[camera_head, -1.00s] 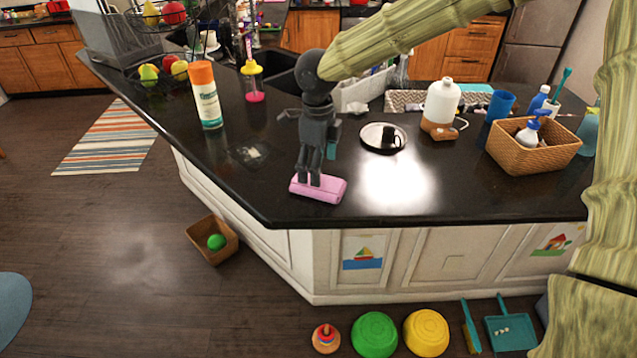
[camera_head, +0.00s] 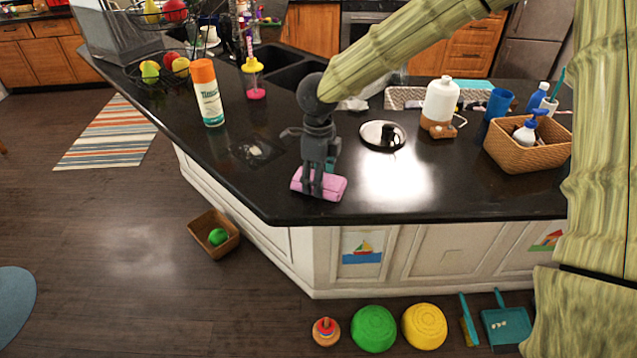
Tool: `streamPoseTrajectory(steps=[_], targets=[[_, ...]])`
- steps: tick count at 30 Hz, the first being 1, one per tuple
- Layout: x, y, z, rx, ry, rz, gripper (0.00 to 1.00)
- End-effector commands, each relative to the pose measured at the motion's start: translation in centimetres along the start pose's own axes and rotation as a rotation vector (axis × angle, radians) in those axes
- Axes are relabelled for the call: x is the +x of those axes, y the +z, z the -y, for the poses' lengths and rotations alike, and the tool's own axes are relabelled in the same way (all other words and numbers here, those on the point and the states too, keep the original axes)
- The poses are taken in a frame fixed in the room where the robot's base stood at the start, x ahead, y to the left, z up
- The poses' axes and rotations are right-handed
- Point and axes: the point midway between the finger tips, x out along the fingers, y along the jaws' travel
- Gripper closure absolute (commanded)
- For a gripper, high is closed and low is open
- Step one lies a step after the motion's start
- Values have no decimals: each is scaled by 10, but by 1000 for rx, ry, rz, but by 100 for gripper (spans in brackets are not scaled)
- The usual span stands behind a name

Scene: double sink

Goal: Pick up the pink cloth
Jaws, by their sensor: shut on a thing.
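The pink cloth (camera_head: 331,186) is a small folded bundle at the front edge of the black counter (camera_head: 430,205). My gripper (camera_head: 312,190) is dark grey and points down at the cloth from above. Its fingers are shut on the cloth and cover part of its left half. The cloth looks to be at or very near the counter top; I cannot tell if there is a gap under it.
A white bottle with an orange cap (camera_head: 208,92) stands left of my gripper. A round silver plate (camera_head: 383,135), a white dispenser (camera_head: 440,105) and a wicker basket (camera_head: 530,150) are to the right. The counter right of the cloth is clear.

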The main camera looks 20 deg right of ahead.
Motion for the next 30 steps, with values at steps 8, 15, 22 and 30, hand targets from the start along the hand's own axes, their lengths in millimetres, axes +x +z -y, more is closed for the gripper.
streamPoseTrajectory(steps=[8, 15, 22, 30], targets=[[-1, 0, 0, 1, 0, 0, 66], [-21, 0, 1, 1, -1, 4, 66], [-34, -4, -27, -3, 1, 0, 66], [-39, -12, -88, -3, -1, 0, 66]])
